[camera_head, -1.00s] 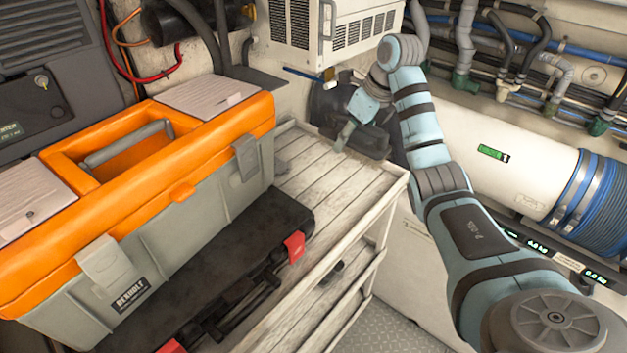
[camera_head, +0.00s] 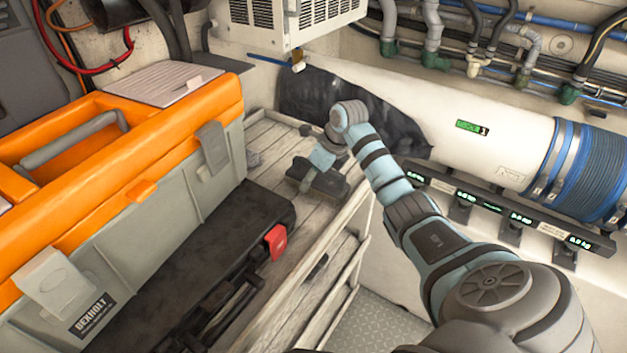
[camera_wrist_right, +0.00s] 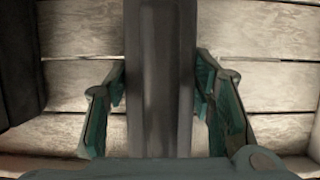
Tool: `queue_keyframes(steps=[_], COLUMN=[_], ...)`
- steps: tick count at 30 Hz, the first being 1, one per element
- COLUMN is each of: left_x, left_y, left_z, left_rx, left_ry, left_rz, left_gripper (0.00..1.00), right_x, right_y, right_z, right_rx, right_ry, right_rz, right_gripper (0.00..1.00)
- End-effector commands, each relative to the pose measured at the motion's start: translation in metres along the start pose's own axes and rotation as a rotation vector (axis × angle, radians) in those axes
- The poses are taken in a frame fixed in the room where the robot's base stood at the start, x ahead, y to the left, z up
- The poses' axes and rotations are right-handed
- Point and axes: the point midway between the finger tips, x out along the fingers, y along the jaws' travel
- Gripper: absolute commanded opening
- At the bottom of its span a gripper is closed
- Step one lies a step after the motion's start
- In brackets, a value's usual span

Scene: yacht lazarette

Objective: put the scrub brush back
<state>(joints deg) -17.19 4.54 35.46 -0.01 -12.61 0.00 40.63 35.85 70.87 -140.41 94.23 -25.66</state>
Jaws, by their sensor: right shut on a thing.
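The scrub brush (camera_head: 318,179) is a dark, block-shaped thing at the far end of the slatted wooden shelf top (camera_head: 268,145). My right gripper (camera_head: 308,170) is shut on it from above. In the right wrist view the brush (camera_wrist_right: 160,75) runs as a dark bar between the two teal fingers (camera_wrist_right: 160,105), with pale planks below. I cannot tell whether the brush touches the planks or hangs just above them. Its bristles are hidden. My left gripper is out of view.
An orange and grey toolbox (camera_head: 160,190) and a black case with red latches (camera_head: 215,240) fill the near left of the shelf. A white vented unit (camera_head: 285,20) hangs above. A white cylinder with blue hose (camera_head: 500,140) lies to the right. Some planks beside the brush are bare.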

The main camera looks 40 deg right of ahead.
Motion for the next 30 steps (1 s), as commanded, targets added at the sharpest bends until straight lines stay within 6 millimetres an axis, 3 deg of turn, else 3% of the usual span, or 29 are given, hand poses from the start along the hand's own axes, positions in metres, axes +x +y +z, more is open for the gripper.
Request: queue_keyframes(steps=[4,12,13,16,26,30], left_x=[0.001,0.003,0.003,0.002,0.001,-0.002], left_y=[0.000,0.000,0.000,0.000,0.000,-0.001], left_z=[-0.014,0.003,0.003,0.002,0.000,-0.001], left_rx=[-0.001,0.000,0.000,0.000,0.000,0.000], left_ry=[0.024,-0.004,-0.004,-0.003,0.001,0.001], left_rz=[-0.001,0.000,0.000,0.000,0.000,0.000], left_gripper=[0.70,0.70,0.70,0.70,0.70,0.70], right_x=[0.006,0.010,0.009,0.009,0.006,-0.013], right_y=[-0.001,0.000,0.000,0.000,0.000,-0.001], right_z=[-0.003,-0.005,-0.005,-0.004,-0.003,-0.002], right_rx=[0.001,0.000,0.000,0.000,0.001,0.000], right_ry=[-0.001,-0.001,-0.001,-0.001,-0.001,-0.004], right_rz=[-0.001,-0.001,-0.001,-0.001,-0.001,-0.003], right_gripper=[0.15,0.14,0.53,0.69,0.70,0.70])
